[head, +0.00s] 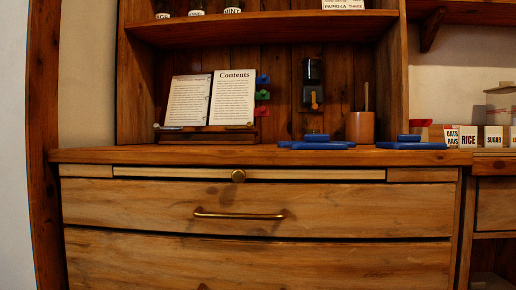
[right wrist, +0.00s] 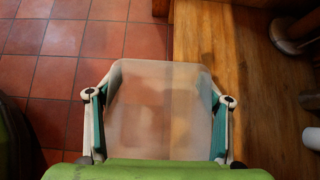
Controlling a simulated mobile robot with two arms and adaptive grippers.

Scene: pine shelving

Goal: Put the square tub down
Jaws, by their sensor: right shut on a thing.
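The square tub (right wrist: 160,85) is pale and see-through, with rounded corners, and fills the middle of the right wrist view. My right gripper (right wrist: 161,112) is shut on it, with a teal-padded finger on each side. The tub is held over the edge between the red tiled floor and a wooden surface (right wrist: 262,128); its height above them is hard to tell. A pale see-through container (head: 499,104) shows at the right edge of the head view; I cannot tell if it is the same tub. My left gripper is in neither view.
A round wooden object (right wrist: 290,38) and a white cylinder (right wrist: 312,138) lie right of the tub.

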